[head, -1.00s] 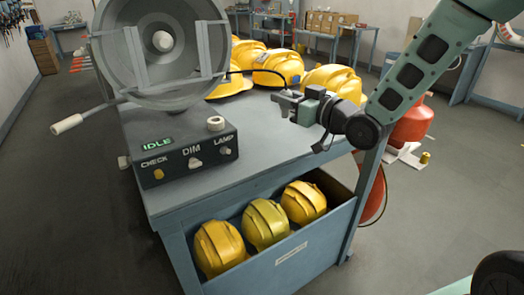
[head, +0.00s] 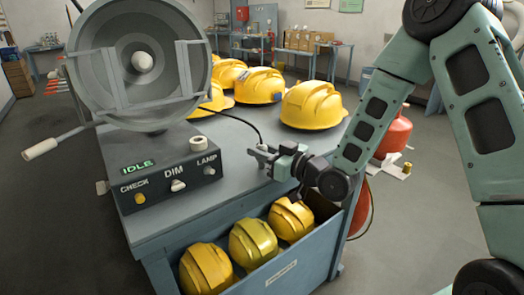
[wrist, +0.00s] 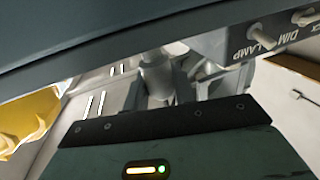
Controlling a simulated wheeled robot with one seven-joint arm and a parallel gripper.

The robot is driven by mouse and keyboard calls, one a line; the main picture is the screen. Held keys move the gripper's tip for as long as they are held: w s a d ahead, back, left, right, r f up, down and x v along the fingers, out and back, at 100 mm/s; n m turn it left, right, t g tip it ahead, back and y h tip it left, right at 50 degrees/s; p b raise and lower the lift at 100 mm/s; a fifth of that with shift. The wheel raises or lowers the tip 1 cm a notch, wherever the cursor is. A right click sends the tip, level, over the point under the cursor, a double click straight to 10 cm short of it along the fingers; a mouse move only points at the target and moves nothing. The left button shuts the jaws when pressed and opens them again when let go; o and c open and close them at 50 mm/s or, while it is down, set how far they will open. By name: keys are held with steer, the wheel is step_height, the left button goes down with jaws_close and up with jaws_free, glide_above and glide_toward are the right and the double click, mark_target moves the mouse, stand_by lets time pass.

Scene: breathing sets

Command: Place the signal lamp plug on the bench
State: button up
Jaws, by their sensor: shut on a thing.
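My gripper (head: 262,155) is shut on the signal lamp plug, low over the right part of the bench top (head: 228,172), right of the control box. In the head view the plug is mostly hidden by the fingers, and a black cable (head: 247,121) runs from it toward the back left. In the wrist view a grey cylinder, the plug (wrist: 157,76), stands between the fingers. I cannot tell whether it touches the bench. The signal lamp (head: 120,70), a big round grey lamp, stands on the left of the bench.
The control box (head: 165,175) reads IDLE and carries CHECK, DIM and LAMP controls. Yellow helmets (head: 312,105) sit at the bench's back, and several more (head: 253,243) lie in the open front bin. A red cylinder (head: 394,135) stands right of the bench. Bench top around my gripper is bare.

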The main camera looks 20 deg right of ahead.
steer(key=shift+f+b, duration=0.2)
steer(key=shift+b, duration=0.1)
steer(key=o, duration=1)
steer(key=shift+r, duration=0.1)
steer(key=shift+r, duration=0.1)
